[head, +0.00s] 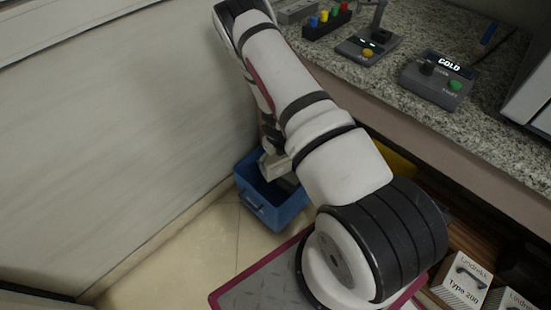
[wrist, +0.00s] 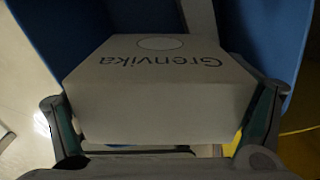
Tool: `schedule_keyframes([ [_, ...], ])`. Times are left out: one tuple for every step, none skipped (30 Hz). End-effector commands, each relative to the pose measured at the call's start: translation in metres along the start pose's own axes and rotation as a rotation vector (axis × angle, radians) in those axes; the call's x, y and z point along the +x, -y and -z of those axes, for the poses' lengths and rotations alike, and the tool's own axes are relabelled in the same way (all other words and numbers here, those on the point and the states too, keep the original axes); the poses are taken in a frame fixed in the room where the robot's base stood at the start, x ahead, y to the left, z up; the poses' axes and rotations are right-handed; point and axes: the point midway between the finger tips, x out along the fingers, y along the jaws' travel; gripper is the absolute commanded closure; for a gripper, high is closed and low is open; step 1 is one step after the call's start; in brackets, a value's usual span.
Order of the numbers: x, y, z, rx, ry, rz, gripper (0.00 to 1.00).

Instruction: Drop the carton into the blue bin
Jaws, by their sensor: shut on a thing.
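The carton is a pale box marked "Grenvika" (wrist: 155,95). My gripper (wrist: 160,135) is shut on it, with one finger against each side in the wrist view. In the head view, a small pale part of the carton (head: 272,166) shows at the blue bin's mouth; my arm hides most of it and the gripper. The blue bin (head: 270,212) stands on the floor below my arm. Its blue walls (wrist: 38,35) rise on both sides of the carton in the wrist view. I cannot tell whether the carton touches the bin.
A pale wall (head: 110,110) is left of the bin. A granite counter (head: 420,45) with control boxes (head: 437,80) lies to the right. Below it are white boxes marked "Lindrekk" (head: 462,284). Tiled floor (head: 190,265) is free in front of the bin.

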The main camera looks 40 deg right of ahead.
Motion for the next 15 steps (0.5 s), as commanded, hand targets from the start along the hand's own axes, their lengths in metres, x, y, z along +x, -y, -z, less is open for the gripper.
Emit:
schedule_keyframes([
  [0.0077,0.0002,-0.0001,0.000,0.000,0.000,0.32],
  [0.0100,0.0002,-0.0001,0.000,0.000,0.000,0.32],
  [0.0124,0.0001,-0.0001,0.000,0.000,0.000,0.32],
  [0.0138,0.0001,-0.0001,0.000,0.000,0.000,0.32],
  [0.0147,0.0000,-0.0002,-0.001,0.000,0.000,0.32],
  [0.0154,0.0000,-0.0002,-0.001,0.000,0.000,0.32],
  [0.0156,-0.0001,-0.0002,-0.001,0.001,0.000,0.32],
  [0.0156,-0.0001,-0.0002,-0.001,0.001,0.000,0.32],
  [0.0153,-0.0001,-0.0003,-0.001,0.001,0.000,0.32],
  [0.0151,-0.0001,-0.0003,-0.001,0.001,0.000,0.32],
  [0.0150,-0.0001,-0.0003,-0.001,0.001,0.000,0.32],
  [0.0149,-0.0002,-0.0003,-0.001,0.001,0.000,0.32],
  [0.0148,-0.0002,-0.0003,-0.001,0.001,0.000,0.32],
  [0.0148,-0.0002,-0.0003,-0.001,0.001,0.000,0.02],
  [0.0148,-0.0002,-0.0003,-0.002,0.001,0.000,0.00],
])
